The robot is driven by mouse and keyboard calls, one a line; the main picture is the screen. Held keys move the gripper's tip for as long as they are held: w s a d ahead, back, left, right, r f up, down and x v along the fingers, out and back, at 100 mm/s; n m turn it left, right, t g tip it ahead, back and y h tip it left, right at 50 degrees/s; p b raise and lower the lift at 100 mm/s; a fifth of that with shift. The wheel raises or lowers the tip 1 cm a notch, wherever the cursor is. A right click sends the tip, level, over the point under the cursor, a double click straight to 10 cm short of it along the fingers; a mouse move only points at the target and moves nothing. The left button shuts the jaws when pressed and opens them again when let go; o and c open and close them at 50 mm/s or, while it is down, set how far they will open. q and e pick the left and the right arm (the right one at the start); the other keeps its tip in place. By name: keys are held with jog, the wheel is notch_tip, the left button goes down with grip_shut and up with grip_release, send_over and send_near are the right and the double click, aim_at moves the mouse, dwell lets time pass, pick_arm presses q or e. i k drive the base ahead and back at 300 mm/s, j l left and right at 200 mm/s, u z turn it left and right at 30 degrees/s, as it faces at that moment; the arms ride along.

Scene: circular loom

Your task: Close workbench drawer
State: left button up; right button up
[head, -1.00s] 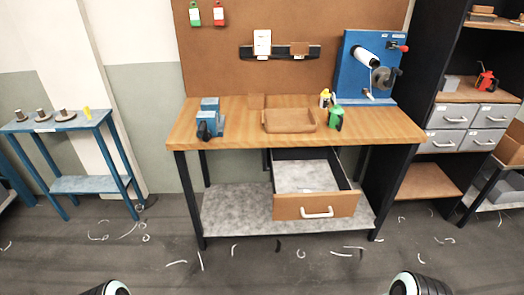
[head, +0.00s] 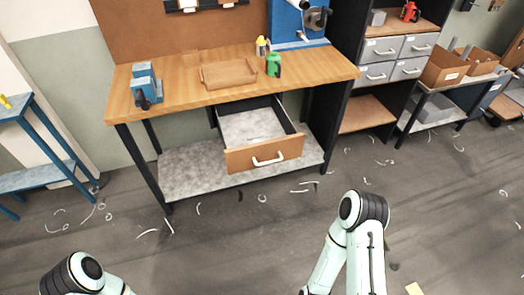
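The workbench (head: 330,76) has a wooden top and dark legs. Its drawer (head: 235,161) is pulled out under the top, with a wooden front and a white handle (head: 268,160). The grey inside of the drawer shows and looks empty. Both my arms show at the bottom of the head view, well in front of the bench and apart from the drawer. Neither gripper can be seen.
A wooden tray (head: 229,84), a blue vise (head: 146,91) and a green bottle (head: 273,65) are on the bench top. A grey shelf (head: 185,184) lies below the drawer. Pale shavings litter the otherwise open floor. A blue table (head: 40,166) stands left.

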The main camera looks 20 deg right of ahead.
aim_at(237, 120)
jog(key=i+l, duration=0.2)
jog(key=l, duration=0.2)
jog(key=i+l, duration=0.2)
jog(key=l, duration=0.2)
jog(key=i+l+u, duration=0.1)
jog(key=l, duration=0.3)
jog(key=i, duration=0.1)
